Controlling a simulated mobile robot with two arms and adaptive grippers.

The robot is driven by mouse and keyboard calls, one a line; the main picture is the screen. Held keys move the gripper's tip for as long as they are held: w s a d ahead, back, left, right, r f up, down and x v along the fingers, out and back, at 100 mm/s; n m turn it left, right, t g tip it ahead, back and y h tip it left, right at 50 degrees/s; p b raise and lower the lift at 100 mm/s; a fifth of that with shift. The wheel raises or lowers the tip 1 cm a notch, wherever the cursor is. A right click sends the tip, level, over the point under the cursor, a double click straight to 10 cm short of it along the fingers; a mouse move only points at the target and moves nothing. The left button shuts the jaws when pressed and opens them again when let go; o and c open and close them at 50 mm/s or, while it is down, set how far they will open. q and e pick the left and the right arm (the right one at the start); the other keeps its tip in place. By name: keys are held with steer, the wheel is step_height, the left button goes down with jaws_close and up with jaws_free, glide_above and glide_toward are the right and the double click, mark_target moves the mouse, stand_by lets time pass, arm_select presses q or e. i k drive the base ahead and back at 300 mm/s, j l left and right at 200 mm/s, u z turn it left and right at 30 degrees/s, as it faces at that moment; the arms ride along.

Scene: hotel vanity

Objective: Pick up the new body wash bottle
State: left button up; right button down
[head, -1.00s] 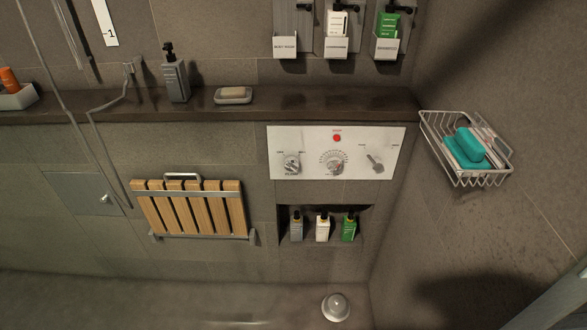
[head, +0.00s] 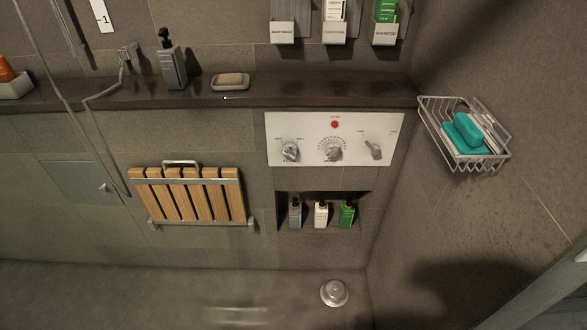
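A grey pump bottle (head: 171,66) stands upright on the dark shelf (head: 330,92), with a black pump on top. A smaller grey bottle (head: 295,214) stands at the left in the wall niche (head: 325,191), beside a white bottle (head: 321,215) and a green bottle (head: 347,215). The wall holder labelled body wash (head: 282,32) shows no bottle in its visible part; its top is cut off. I cannot tell from labels which grey bottle is the new body wash. Neither of my grippers is in view.
A soap dish (head: 230,82) sits on the shelf right of the pump bottle. A white control panel (head: 334,139) is above the niche. A folded wooden seat (head: 190,195) is to its left.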

mark_target(295, 213)
steer(key=k+j, duration=0.1)
steer(key=k, duration=0.4)
steer(key=k+j, duration=0.1)
steer(key=k, duration=0.4)
steer(key=i, duration=2.15)
steer(key=l+z, duration=0.05)
steer(key=l, duration=0.05)
